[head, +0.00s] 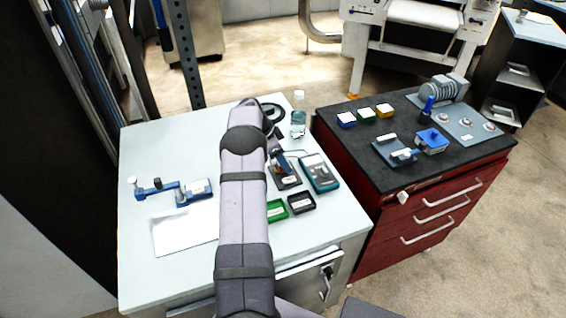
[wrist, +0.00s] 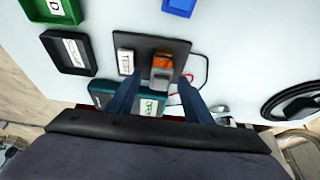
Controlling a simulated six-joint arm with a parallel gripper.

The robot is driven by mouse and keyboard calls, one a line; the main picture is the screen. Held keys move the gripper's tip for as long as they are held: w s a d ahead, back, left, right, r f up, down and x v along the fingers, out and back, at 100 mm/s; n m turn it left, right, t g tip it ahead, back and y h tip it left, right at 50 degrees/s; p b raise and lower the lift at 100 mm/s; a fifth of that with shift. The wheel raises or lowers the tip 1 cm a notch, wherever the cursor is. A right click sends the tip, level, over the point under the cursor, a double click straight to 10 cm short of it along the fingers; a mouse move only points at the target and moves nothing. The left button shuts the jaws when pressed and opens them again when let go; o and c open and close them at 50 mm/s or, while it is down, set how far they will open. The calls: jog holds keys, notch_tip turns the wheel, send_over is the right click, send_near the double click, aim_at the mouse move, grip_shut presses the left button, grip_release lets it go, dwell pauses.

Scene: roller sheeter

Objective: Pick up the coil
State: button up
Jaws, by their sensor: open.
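A small orange-and-grey block (wrist: 162,68), which looks like the coil, sits on a dark plate (wrist: 128,40) with a white label in the wrist view. In the head view the dark plate (head: 287,183) lies on the white table, and my arm and fingers cover much of it, so I cannot make out the block there. My gripper (wrist: 159,78) is open, its dark blue fingers pointing at the plate with the block between their tips in the picture. I cannot tell whether they touch it. My gripper also shows in the head view (head: 281,166).
A teal meter (head: 319,173) lies right of the plate. A black tray (head: 301,204) and a green tray (head: 277,211) are in front. A black ring-shaped thing (head: 272,112) and a clear jar (head: 298,124) stand behind. A blue fixture (head: 188,191) and white sheet (head: 182,235) lie left.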

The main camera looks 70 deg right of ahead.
jog(key=shift+d+f, duration=0.1)
jog(key=shift+f, duration=0.2)
jog(key=shift+s, duration=0.1)
grip_shut()
jog(key=shift+r, duration=0.1)
